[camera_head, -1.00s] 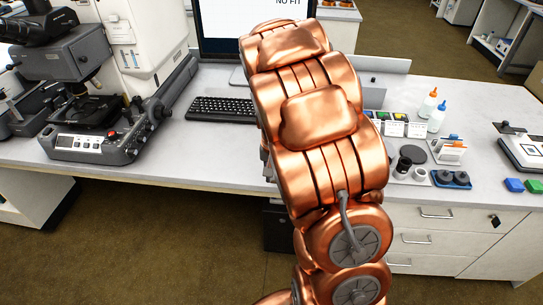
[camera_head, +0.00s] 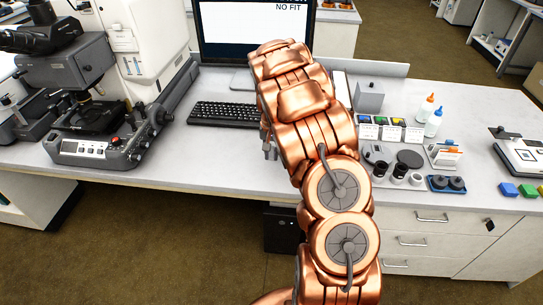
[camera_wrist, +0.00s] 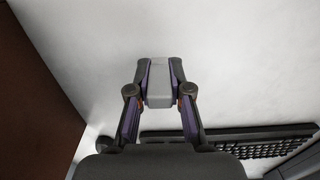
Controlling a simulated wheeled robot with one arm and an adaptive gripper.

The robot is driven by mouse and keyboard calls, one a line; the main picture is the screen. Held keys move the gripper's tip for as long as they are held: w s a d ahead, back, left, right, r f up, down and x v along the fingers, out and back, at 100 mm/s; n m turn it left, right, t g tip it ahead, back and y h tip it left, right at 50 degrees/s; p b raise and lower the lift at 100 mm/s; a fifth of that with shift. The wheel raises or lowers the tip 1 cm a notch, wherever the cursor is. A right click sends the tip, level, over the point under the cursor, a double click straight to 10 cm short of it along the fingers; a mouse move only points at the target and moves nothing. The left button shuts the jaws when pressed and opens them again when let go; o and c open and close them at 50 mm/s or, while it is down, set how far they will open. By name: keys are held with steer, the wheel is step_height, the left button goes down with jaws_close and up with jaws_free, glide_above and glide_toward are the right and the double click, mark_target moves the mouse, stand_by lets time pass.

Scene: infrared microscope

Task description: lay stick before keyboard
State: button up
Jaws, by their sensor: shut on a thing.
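The stick (camera_wrist: 158,84) is a small pale grey block between the two fingers of my gripper (camera_wrist: 160,76) in the wrist view. My gripper is shut on it, over the white bench top. Its height above the bench is hard to tell. In the head view my fingertips (camera_head: 270,152) just show left of my copper arm, near the right front of the keyboard; the stick cannot be made out there. The black keyboard (camera_head: 220,113) lies before the monitor, its right end hidden by my arm. It also shows in the wrist view (camera_wrist: 255,142), partly behind the gripper body.
The microscope (camera_head: 100,125) stands left of the keyboard. The monitor (camera_head: 250,35) is behind. Right of my arm are small colored boxes (camera_head: 390,128), bottles (camera_head: 432,115) and black eyepieces (camera_head: 398,172). The bench top before the keyboard (camera_head: 205,155) is clear, down to its front edge.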

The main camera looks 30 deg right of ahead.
mark_target(271, 164)
steer(key=shift+w+d, duration=0.35)
steer(key=shift+w, duration=0.2)
step_height(271, 164, down, 3)
steer(key=shift+f+p, duration=0.1)
steer(key=shift+p, duration=0.8)
steer(key=shift+f, duration=0.25)
steer(key=shift+f, duration=0.15)
steer(key=o, duration=0.8)
